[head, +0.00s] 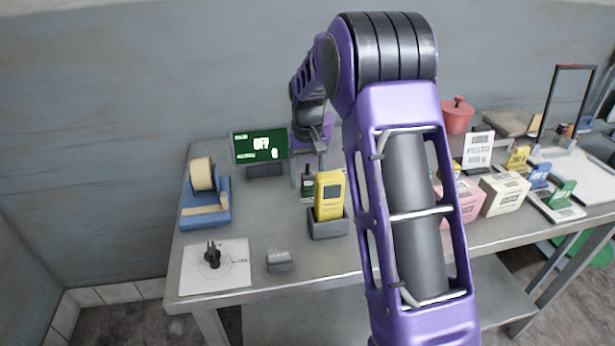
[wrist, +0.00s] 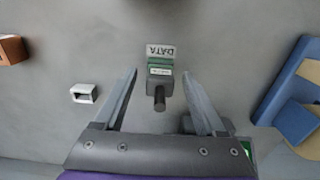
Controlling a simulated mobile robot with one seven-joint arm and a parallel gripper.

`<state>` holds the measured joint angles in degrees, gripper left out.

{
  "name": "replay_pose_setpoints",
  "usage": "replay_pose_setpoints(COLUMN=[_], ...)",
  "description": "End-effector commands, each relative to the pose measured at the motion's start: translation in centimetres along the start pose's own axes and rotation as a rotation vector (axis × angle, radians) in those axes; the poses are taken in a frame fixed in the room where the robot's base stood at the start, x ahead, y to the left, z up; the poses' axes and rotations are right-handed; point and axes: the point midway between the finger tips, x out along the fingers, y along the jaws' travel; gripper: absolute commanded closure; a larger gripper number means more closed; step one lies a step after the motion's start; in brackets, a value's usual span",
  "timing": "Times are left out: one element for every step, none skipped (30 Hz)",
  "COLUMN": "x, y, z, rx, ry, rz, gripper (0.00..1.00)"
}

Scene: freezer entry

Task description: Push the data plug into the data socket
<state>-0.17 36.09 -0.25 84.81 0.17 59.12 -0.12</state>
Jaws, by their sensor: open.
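A dark block with a stub and a green, white-labelled face (wrist: 159,84) sits on the table by a DATA label (wrist: 160,52) in the wrist view. It looks like the data plug; I cannot tell if it touches a socket. It also seems to show beside the screen in the head view (head: 307,187). My gripper (wrist: 160,73) is open and empty, with one finger on each side of the block in the picture. A small pale box with a dark opening (wrist: 84,94) lies to the left; I cannot tell whether it is the data socket.
A screen reading OFF (head: 260,146), a blue tape dispenser (head: 206,207) and a yellow meter in a grey holder (head: 330,195) stand nearby. A white card with a black piece (head: 212,254) and a grey block (head: 280,261) lie at the front. My arm hides the table's middle.

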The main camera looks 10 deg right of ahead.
Motion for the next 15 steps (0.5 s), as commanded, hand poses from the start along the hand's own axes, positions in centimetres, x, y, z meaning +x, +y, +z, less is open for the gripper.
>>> replay_pose_setpoints(x=[-0.1, -0.1, -0.3, -0.5, -0.8, -1.4, -1.8, -2.4, -3.2, -3.9, -4.6, -5.6, -6.4, -7.1, -8.1], y=[0.0, 0.0, 0.0, 0.0, 0.0, 0.0, 0.0, 0.0, 0.0, 0.0, 0.0, 0.0, 0.0, 0.0, 0.0], z=[0.0, 0.0, 0.0, 0.0, 0.0, -0.1, -0.1, -0.1, -0.1, -0.1, -0.1, -0.1, -0.1, -0.1, -0.1], rx=[0.000, 0.000, 0.000, 0.000, 0.000, 0.000, 0.000, 0.000, 0.000, 0.000, 0.000, 0.000, 0.000, 0.000, 0.000], ry=[0.000, 0.000, 0.001, 0.001, 0.001, 0.002, 0.003, 0.004, 0.004, 0.005, 0.004, 0.006, 0.006, 0.005, 0.005], rz=[0.000, 0.000, 0.000, 0.000, 0.000, 0.000, 0.000, 0.000, 0.000, 0.000, 0.000, 0.000, 0.000, 0.000, 0.000], gripper=[0.27, 0.27, 0.27, 0.27, 0.27, 0.27, 0.27, 0.27, 0.27, 0.27, 0.27, 0.27, 0.27, 0.27, 0.27])
